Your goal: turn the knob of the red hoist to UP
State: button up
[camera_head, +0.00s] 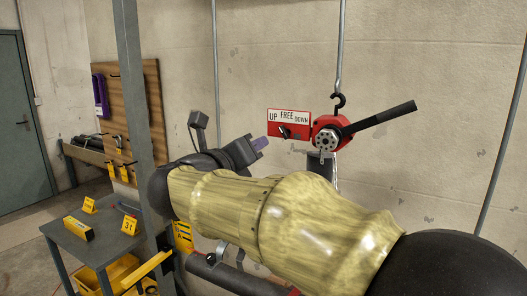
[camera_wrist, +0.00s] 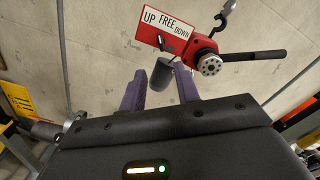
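The red hoist (camera_head: 328,132) hangs from a hook, its black lever pointing up to the right. Its plate (camera_head: 288,117) reads UP, FREE, DOWN from left to right. A small dark knob (camera_head: 284,132) shows at the plate's lower edge; which word it points to is unclear. My gripper (camera_head: 262,143) is left of and below the plate, apart from it. In the wrist view the hoist (camera_wrist: 207,55) and plate (camera_wrist: 166,24) lie beyond my gripper (camera_wrist: 160,95). Its purple fingers are apart with nothing held. A grey cylinder-like part (camera_wrist: 162,73) shows beyond the gap.
A grey piece (camera_head: 321,163) hangs below the hoist, partly behind my arm. A grey post (camera_head: 133,90) stands at left. A small table (camera_head: 85,240) with yellow tags is at lower left. The wall (camera_head: 430,70) behind is bare.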

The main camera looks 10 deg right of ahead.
jog(key=v, duration=0.3)
jog(key=w+f+n+t+y, duration=0.3)
jog(key=w+f+n+y, duration=0.5)
jog(key=n, duration=0.9)
jog(key=s+d+f+n+g+y, duration=0.1)
jog(key=s+f+n+g+y, duration=0.1)
jog(key=f+n, duration=0.35)
jog(key=s+f+n+g+y, duration=0.2)
jog(key=f+n, duration=0.1)
jog(key=f, duration=0.6)
jog(key=s+d+f+n+g, duration=0.5)
jog(key=s+f, duration=0.4)
jog(key=s+d+f+n+g+h, duration=0.1)
jog(key=s+d+f+n+g, duration=0.4)
jog(key=s+f, duration=0.4)
jog(key=shift+s+f+n+g, duration=0.35)
jog(key=shift+s+g, duration=0.15)
jog(key=shift+s, duration=0.3)
